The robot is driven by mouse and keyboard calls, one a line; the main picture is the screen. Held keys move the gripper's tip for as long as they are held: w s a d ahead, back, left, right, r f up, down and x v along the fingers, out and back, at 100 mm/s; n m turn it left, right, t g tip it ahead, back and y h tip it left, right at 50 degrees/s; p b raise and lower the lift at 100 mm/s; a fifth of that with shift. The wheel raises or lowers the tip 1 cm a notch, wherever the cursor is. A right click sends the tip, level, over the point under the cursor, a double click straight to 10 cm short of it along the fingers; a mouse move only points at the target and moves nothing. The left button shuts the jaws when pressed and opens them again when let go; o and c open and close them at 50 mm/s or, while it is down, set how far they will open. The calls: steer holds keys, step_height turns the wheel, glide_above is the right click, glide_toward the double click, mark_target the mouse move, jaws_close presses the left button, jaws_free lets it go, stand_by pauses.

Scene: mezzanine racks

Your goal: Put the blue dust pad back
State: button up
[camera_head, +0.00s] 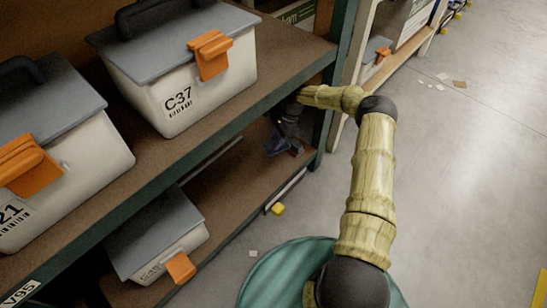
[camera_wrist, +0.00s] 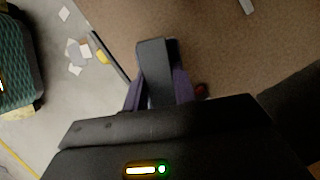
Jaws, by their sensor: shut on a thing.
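My gripper (camera_head: 280,135) reaches under the upper shelf board into the lower bay, near the rack's green upright. It is shut on the blue dust pad (camera_head: 272,145), a small dark blue-purple shape just above the lower shelf. In the wrist view my gripper (camera_wrist: 156,50) shows a dark grey finger, with the pad's purple sides (camera_wrist: 183,87) showing on both sides of it. Most of the pad is hidden by the finger. I cannot tell whether the pad touches the shelf.
The lower shelf board (camera_head: 232,190) has free room around my gripper. A lidded bin (camera_head: 155,235) stands on it at left. Bin C37 (camera_head: 185,95) stands on the upper shelf. A small red thing (camera_wrist: 201,90) is beside the pad.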

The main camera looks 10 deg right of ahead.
steer(key=shift+w, duration=0.15)
steer(key=shift+s+a, duration=0.1)
steer(key=shift+s, duration=0.1)
steer(key=shift+s+a+f, duration=0.1)
steer(key=shift+s+f, duration=0.05)
step_height(320, 180, down, 4)
steer(key=shift+b, duration=1.25)
steer(key=shift+f, duration=0.35)
steer(key=shift+f+b, duration=1.45)
steer(key=shift+f, duration=1)
